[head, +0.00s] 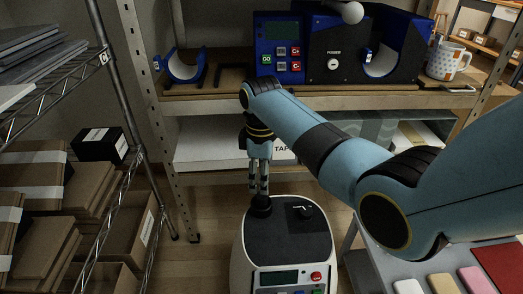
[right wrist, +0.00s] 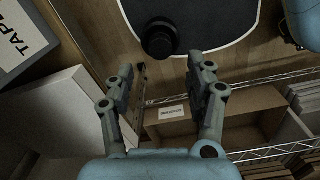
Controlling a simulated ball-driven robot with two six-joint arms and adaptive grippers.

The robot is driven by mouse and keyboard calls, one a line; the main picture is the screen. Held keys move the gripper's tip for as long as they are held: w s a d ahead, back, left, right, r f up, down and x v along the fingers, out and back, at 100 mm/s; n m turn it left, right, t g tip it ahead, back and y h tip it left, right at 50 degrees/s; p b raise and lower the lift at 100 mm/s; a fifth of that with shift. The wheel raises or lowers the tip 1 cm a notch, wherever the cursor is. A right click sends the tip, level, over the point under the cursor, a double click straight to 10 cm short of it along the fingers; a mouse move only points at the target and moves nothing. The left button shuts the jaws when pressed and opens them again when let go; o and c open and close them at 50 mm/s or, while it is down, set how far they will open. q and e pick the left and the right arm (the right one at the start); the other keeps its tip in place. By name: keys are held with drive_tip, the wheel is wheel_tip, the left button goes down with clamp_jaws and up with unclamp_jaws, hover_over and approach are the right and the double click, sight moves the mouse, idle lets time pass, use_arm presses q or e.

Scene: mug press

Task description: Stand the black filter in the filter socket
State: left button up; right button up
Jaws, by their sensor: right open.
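The black filter (head: 261,207) is a short dark cylinder standing upright at the left of the dark top of a white rounded machine (head: 240,240). It also shows in the right wrist view (right wrist: 160,38), just beyond the fingertips. The socket under it is hidden, so I cannot tell how deep it sits. My right gripper (head: 259,192) points down right above the filter. In the right wrist view the gripper (right wrist: 167,75) has its fingers apart with nothing between them. My left gripper is not in view.
A small black fitting (head: 303,210) sits on the machine's top. The blue mug press (head: 335,50) and a dotted mug (head: 447,61) stand on the shelf behind. A wire rack (head: 120,180) with cardboard boxes is at left. A grey table (head: 395,268) is at right.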

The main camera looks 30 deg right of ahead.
wheel_tip(320, 180, up, 6)
drive_tip(key=shift+p, duration=1)
